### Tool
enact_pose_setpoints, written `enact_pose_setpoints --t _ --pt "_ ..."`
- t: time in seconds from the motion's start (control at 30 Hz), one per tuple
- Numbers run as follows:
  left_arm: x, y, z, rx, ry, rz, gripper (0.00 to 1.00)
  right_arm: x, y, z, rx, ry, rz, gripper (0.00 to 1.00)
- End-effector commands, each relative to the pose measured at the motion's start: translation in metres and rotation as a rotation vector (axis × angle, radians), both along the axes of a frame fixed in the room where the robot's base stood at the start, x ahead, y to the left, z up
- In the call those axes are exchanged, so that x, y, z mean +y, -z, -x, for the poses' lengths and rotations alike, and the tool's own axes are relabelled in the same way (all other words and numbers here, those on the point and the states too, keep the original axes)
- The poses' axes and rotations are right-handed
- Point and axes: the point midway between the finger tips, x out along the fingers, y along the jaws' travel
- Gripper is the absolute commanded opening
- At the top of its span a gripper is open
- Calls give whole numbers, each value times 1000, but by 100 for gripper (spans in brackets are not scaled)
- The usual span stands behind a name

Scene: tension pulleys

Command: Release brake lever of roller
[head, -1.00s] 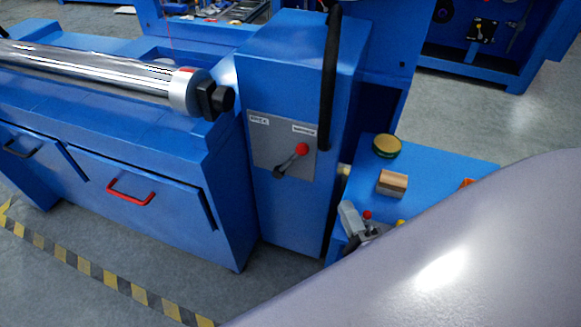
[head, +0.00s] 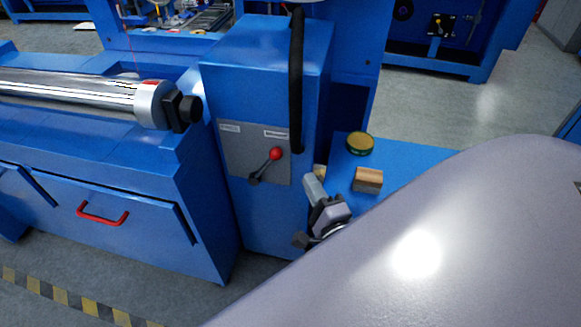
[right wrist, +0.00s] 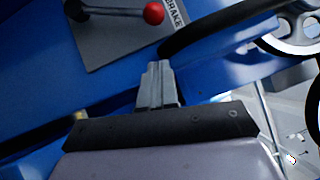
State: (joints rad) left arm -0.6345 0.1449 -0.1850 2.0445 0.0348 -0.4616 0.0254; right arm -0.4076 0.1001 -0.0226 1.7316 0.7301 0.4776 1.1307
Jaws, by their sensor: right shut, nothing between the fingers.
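The brake lever (head: 266,165) is a short dark arm with a red ball knob. It sits on a grey plate (head: 236,158) on the front of a blue column. Its arm slants up to the right from its pivot. In the right wrist view the lever (right wrist: 115,11) is at the top, beside a label reading "BRAKE". My right gripper (head: 311,182) is right of and a little below the lever, apart from it. Its grey fingers (right wrist: 158,72) are together and empty, pointing toward the plate. The roller (head: 85,95) is a shiny metal cylinder at the left. My left gripper is not in view.
A black hose (head: 296,85) hangs down the column, close to the plate's right side. A blue table (head: 402,158) right of the column holds a round green-and-yellow tin (head: 360,143) and a wooden block (head: 368,180). The blue cabinet has a red handle (head: 102,215).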

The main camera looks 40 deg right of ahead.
Motion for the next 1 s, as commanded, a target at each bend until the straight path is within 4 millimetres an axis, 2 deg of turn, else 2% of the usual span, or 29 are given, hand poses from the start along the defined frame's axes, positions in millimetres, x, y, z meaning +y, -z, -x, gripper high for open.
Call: enact_pose_setpoints --t 0.03,0.17,0.4,1.0 --pt "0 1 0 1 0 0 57 -2 -2 -10 -3 0 0 0" --pt "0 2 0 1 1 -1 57 -8 -5 -31 -3 1 -1 0" --pt "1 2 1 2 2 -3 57 10 -12 -56 -1 0 -2 0" --pt "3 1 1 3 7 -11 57 14 -14 -61 4 0 2 0"
